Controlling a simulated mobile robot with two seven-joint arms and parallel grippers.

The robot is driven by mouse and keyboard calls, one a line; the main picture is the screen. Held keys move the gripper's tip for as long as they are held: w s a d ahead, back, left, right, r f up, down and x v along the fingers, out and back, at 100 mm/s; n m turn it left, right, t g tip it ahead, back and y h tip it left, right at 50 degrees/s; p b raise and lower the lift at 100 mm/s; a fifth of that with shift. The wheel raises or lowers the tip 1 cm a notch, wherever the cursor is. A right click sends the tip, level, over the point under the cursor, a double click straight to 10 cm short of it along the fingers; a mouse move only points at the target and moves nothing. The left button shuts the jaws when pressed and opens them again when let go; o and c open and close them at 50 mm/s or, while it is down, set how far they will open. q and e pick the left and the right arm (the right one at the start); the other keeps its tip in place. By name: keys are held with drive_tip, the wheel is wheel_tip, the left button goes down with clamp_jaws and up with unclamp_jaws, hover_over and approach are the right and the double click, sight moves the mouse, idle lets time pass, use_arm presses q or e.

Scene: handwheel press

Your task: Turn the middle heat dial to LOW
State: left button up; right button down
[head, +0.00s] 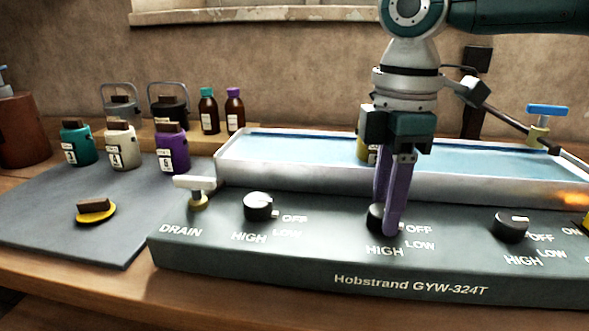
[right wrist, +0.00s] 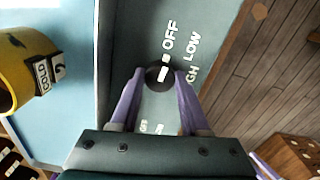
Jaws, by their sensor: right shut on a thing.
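The middle heat dial (head: 373,219) is a black knob on the dark front panel, with OFF, LOW and HIGH printed around it. My right gripper (head: 387,226) comes down from above with its purple fingers on the dial, hiding much of it in the head view. In the right wrist view the dial (right wrist: 153,82) sits between the two fingertips of my right gripper (right wrist: 159,75), shut on its sides. The dial's white mark points towards OFF there. My left gripper is not in view.
A left dial (head: 258,207) and a right dial (head: 511,228) flank it. A drain valve (head: 196,188) stands at the panel's left. Behind is a water bath (head: 300,150) holding a yellow jar (right wrist: 22,70).

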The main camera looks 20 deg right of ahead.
drive_tip(key=m+p, duration=0.1)
drive_tip(key=p, duration=0.1)
drive_tip(key=m+p, duration=0.2)
drive_tip(key=p, duration=0.1)
drive_tip(key=m+p, duration=0.1)
drive_tip(key=p, duration=0.1)
drive_tip(key=shift+s+r+m, duration=0.1)
drive_tip(key=shift+r+m, duration=0.15)
drive_tip(key=shift+m, duration=0.05)
drive_tip(key=shift+f+m+p, duration=0.15)
drive_tip(key=shift+m+p, duration=1.2)
drive_tip(key=shift+m, duration=0.15)
drive_tip(key=shift+c, duration=1.9)
unclamp_jaws()
wheel_tip(320, 180, up, 10)
drive_tip(key=p, duration=0.1)
drive_tip(key=shift+p, duration=0.4)
drive_tip(key=shift+a+f, duration=0.1)
drive_tip(key=shift+f, duration=0.05)
